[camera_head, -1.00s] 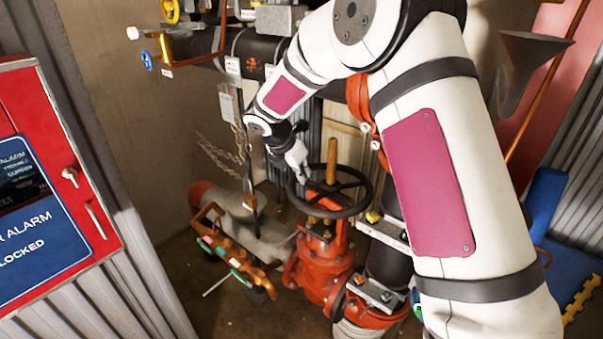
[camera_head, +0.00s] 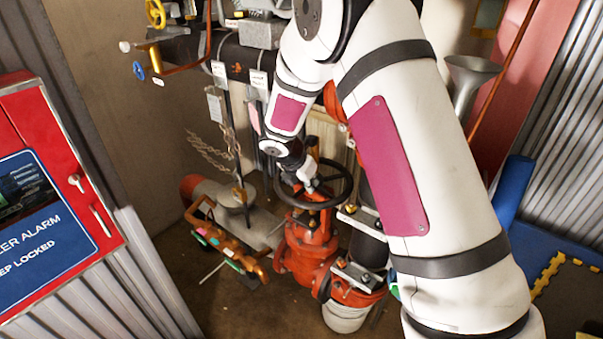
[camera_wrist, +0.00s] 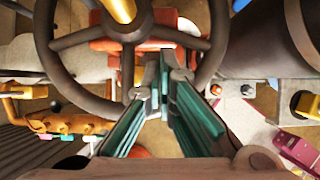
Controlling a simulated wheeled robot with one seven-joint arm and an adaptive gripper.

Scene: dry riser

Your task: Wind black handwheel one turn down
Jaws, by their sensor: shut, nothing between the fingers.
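The black handwheel (camera_head: 342,199) sits on top of a red valve (camera_head: 308,247) in the head view. In the wrist view the wheel's dark rim and spokes (camera_wrist: 68,40) fill the upper part, around a yellow stem (camera_wrist: 121,9).
A red alarm cabinet (camera_head: 60,200) stands at the left. An orange valve assembly (camera_head: 222,240) lies left of the red valve. A chain (camera_head: 210,150) hangs behind it. A dark pipe (camera_head: 245,62) runs behind my arm. Blue matting (camera_head: 535,245) lies at the right.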

